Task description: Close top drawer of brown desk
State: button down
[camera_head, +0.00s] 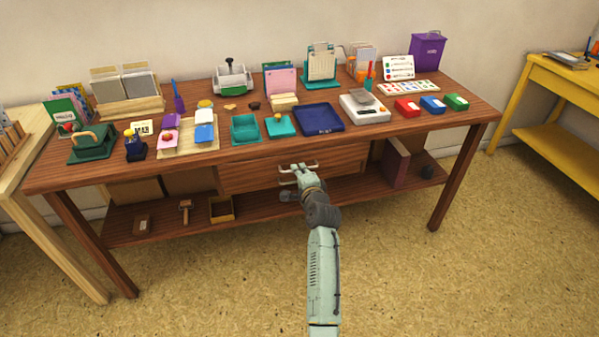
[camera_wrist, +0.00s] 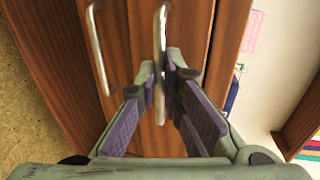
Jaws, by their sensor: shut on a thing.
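The brown desk (camera_head: 225,156) stands in the middle of the head view, with stacked drawer fronts under its top. The top drawer (camera_head: 245,170) has a metal bar handle (camera_wrist: 160,28), and a second handle (camera_wrist: 97,45) is on the front below it. In the wrist view the desk appears turned, with its top to the right. My gripper (camera_wrist: 160,82) is shut on the top drawer's handle, one finger on each side of the bar. It also shows in front of the drawers in the head view (camera_head: 301,175). How far the drawer stands out is hard to tell.
Inkpads, trays and several other stationery items cover the desk top. A lower shelf (camera_head: 165,229) holds small boxes and a wooden stamp. A pale wooden table (camera_head: 30,118) is at left and a yellow table (camera_head: 560,95) at right. The front floor (camera_head: 430,280) is clear.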

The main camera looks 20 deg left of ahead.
jog(key=w+a, duration=0.1)
jog(key=w+a+b, duration=0.1)
jog(key=w, duration=0.1)
jog(key=shift+w+a+r, duration=0.15)
jog(key=shift+w, duration=0.1)
jog(key=c, duration=1.8)
grip_release()
jog(key=shift+w+a, duration=0.1)
jog(key=shift+o, duration=0.2)
send_near(296, 162)
jog(key=shift+v, duration=0.9)
